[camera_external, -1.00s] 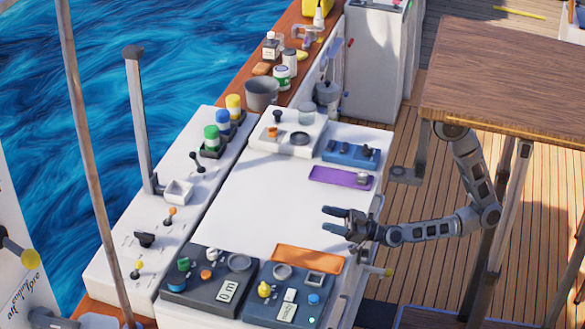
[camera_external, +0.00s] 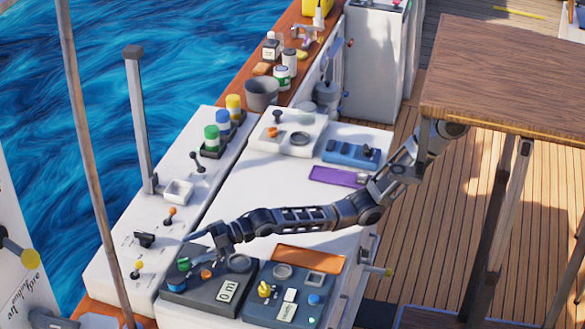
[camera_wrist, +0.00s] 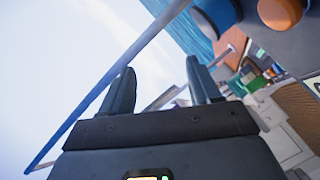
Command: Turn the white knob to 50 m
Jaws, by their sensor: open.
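The white knob is not clearly visible now; in the external view my gripper (camera_external: 197,247) covers the spot where it stood, at the back of the dark front-left panel (camera_external: 193,287). My gripper is open, low over that panel's back edge, with its fingers toward the left. In the wrist view my gripper's two fingers (camera_wrist: 163,78) are apart with nothing between them. Whether they touch the knob cannot be told. The knob's scale and the 50 m mark are not readable.
A green knob (camera_external: 184,264), an orange knob (camera_external: 206,274) and a grey round dial (camera_external: 239,263) are close around my gripper. A second dark panel (camera_external: 272,304) with a yellow knob (camera_external: 264,289) is to the right. The white surface (camera_external: 245,195) behind is mostly clear.

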